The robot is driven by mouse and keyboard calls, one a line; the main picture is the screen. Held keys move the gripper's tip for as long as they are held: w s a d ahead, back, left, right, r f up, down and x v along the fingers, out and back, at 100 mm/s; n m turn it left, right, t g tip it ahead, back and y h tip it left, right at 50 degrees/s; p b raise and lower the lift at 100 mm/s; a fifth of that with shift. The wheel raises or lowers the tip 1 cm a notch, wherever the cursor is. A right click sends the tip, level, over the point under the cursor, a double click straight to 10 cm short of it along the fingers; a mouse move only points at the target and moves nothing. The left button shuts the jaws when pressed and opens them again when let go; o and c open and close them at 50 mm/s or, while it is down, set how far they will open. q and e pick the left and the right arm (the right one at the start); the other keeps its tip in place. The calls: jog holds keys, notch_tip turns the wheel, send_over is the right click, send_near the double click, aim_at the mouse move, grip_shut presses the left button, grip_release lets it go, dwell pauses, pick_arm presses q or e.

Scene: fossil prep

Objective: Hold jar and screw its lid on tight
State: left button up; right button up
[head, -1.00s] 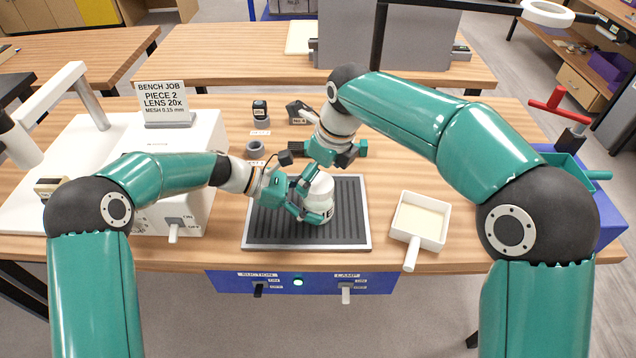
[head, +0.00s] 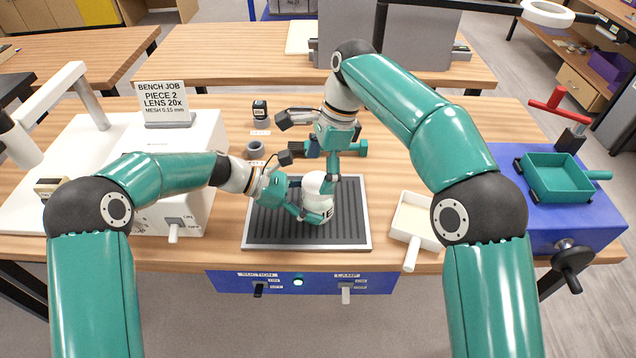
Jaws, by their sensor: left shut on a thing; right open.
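The white jar (head: 318,204) stands on the dark ribbed mat (head: 345,235) in its grey frame, with a dark label low on its side. My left gripper (head: 318,216) is shut around the jar's lower body from the left. A white rounded top (head: 318,182), which looks like the lid, sits on the jar; whether it is seated tight cannot be told. My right gripper (head: 322,172) points down from above, open, its fingers at the sides of this top. Whether they touch it cannot be told.
A white scoop-like tray (head: 420,222) lies right of the mat. A grey ring (head: 256,149), a small dark-lidded jar (head: 260,109) and a teal-ended tool (head: 355,147) lie behind. A white machine (head: 190,150) stands left. A blue box with a teal tray (head: 560,176) stands right.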

aim_at(319, 181)
jog(key=n, duration=0.3)
jog(key=shift+n+g, duration=0.3)
jog(key=shift+g, duration=0.1)
jog(key=shift+f, duration=1.8)
